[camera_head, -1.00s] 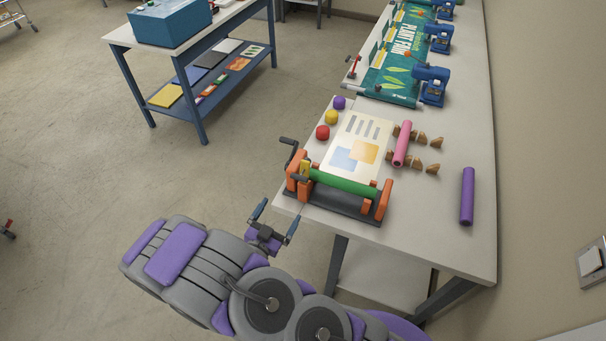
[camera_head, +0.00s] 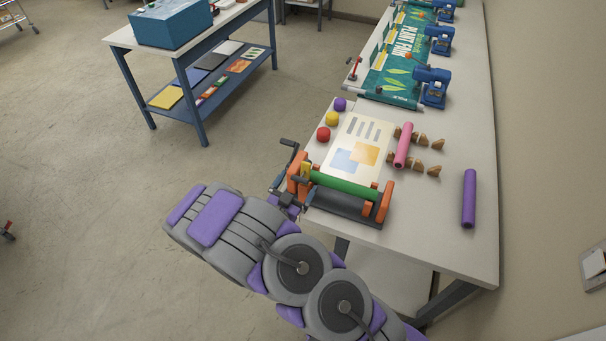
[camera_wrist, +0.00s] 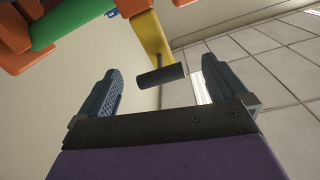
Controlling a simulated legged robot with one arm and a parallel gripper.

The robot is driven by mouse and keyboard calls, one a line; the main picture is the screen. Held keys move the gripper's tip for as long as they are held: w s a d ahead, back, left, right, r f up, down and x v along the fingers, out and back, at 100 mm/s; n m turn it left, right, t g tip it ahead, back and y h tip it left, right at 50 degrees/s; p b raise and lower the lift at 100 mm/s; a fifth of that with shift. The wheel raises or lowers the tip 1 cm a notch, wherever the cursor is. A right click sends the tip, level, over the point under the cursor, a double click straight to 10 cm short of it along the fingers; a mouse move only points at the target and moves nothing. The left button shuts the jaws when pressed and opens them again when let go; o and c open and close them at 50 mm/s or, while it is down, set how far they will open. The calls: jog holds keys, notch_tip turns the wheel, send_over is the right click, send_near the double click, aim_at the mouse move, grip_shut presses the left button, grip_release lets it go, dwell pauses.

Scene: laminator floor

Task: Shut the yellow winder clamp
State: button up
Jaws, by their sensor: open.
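The winder (camera_head: 345,203) sits at the near left corner of the bench, with orange end frames and a green roller (camera_head: 343,185). The yellow clamp (camera_head: 306,169) is at its left end, partly hidden by my gripper in the head view. In the wrist view the yellow clamp arm (camera_wrist: 150,38) runs down to a dark bar handle (camera_wrist: 160,75). My gripper (camera_head: 293,190) is open at the winder's left end. In the wrist view the handle lies in the gap between its fingers, apart from both. I cannot tell how far the clamp is swung.

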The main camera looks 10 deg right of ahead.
aim_at(303, 173)
jog(key=shift+x, duration=2.55)
jog(key=shift+r, duration=0.1)
jog(key=c, duration=1.4)
